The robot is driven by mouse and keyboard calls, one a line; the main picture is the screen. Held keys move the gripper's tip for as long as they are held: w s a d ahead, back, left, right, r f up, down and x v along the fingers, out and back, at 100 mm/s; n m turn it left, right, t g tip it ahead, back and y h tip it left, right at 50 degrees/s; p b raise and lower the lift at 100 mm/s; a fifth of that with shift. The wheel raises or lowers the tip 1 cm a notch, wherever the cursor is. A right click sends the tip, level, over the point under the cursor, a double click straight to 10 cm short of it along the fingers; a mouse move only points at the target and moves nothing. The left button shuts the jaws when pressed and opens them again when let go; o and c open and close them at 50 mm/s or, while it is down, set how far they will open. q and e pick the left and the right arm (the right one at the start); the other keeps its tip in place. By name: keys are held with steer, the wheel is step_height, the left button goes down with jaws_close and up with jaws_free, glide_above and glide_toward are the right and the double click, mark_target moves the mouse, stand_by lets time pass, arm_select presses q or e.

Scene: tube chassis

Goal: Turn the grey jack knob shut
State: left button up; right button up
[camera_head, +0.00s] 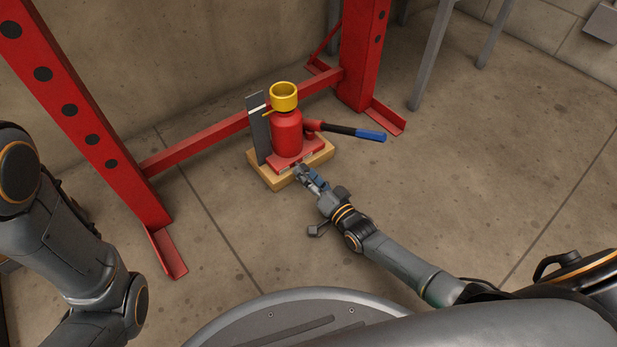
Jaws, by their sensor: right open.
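A red bottle jack (287,133) with a yellow cup-shaped top (284,97) stands upright on a wooden block (267,178) on the floor. Its black handle with a blue grip (370,135) sticks out to the right. My right gripper (300,172) is at the front of the jack's red base, low down, with its fingers open. The grey knob cannot be made out clearly; it is small or hidden by the fingers. My left arm shows at the left edge, but its gripper is out of view.
A red steel frame (206,144) with two uprights and a low crossbar stands behind the jack. A dark upright plate (258,128) stands just left of the jack. Grey legs (432,55) stand at the back right. The concrete floor to the right is clear.

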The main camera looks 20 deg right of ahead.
steer(key=shift+c, duration=0.2)
jaws_close()
steer(key=shift+m, duration=0.4)
steer(key=m, duration=0.6)
steer(key=shift+m, duration=0.3)
steer(key=m+b, duration=0.1)
steer(key=m, duration=0.4)
steer(key=shift+g, duration=0.3)
steer(key=m, duration=0.5)
steer(key=shift+d, duration=0.1)
